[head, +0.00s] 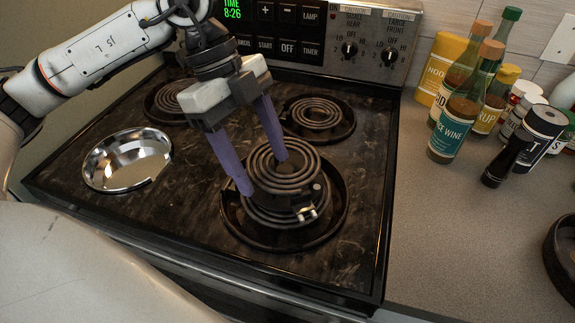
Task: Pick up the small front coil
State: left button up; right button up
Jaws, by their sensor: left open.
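My left gripper (264,174) is open over the front right burner, pointing down with two purple fingers. A small dark coil (300,178) sits there, apparently stacked on a wider coil (262,215) in a black drip pan (334,215). One fingertip is at the left edge of the upper coil; the other appears over its middle. I cannot tell whether either touches it. Metal terminals (307,213) show at the coil's front right. The front left burner has a shiny, empty drip pan (128,160). My right gripper is out of view.
Two more coils sit at the back left (174,97) and back right (317,113). The control panel (330,35) rises behind the stove. Several bottles (458,118) and jars stand on the right counter (440,230). A dark round item (562,255) is at the right edge.

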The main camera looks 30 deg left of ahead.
pick_arm(q)
jog(key=shift+x, duration=0.8)
jog(key=shift+r, duration=0.15)
jog(key=c, duration=1.4)
